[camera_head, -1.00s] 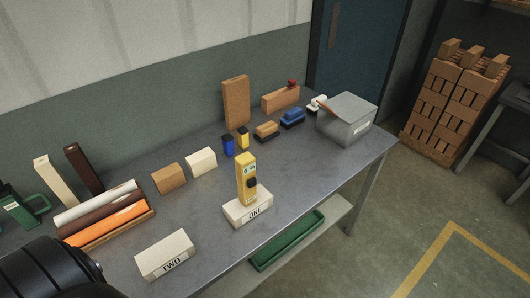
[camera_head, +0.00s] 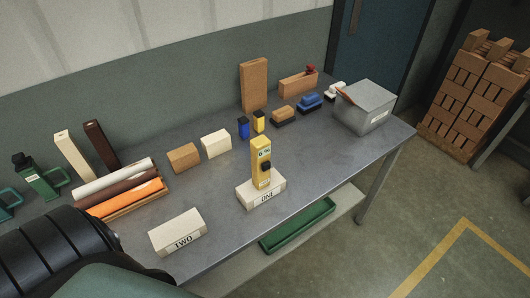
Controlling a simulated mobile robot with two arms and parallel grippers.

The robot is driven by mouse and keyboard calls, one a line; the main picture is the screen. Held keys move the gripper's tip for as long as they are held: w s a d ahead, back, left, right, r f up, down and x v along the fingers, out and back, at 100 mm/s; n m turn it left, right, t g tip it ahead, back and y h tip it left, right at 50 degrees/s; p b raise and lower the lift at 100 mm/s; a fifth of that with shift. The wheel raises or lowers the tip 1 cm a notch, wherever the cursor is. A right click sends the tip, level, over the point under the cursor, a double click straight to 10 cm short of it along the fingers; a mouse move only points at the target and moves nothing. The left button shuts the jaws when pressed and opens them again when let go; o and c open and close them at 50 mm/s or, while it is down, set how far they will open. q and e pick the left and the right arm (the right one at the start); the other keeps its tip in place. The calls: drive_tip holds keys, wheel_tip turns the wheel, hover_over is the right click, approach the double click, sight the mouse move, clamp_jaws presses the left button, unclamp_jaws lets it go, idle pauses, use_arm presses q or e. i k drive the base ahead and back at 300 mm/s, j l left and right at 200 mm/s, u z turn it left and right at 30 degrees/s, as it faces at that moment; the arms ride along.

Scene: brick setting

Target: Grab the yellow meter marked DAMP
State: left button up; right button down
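A yellow meter (camera_head: 260,163) with a small pale display and a black knob stands upright on a cream block marked ONE (camera_head: 262,194), near the front edge of the grey table. The display's small print is too small to read, and I cannot make out the word DAMP. A dark, rounded arm part of mine fills the lower left corner. Neither of my grippers shows in this view.
A cream block marked TWO (camera_head: 177,232) lies left of the meter. Behind it are coloured rolls (camera_head: 126,199), small blocks (camera_head: 216,143), blue and yellow items (camera_head: 243,128), brushes (camera_head: 309,103) and a grey box (camera_head: 366,105). Bare tabletop lies right of the meter.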

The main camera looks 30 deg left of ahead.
sight(260, 146)
drive_tip(key=u, duration=0.45)
drive_tip(key=l+u, duration=0.2)
drive_tip(key=u, duration=0.25)
drive_tip(key=i+l+u, duration=0.1)
drive_tip(key=u, duration=0.35)
drive_tip(key=l+u, duration=0.1)
drive_tip(key=u, duration=0.35)
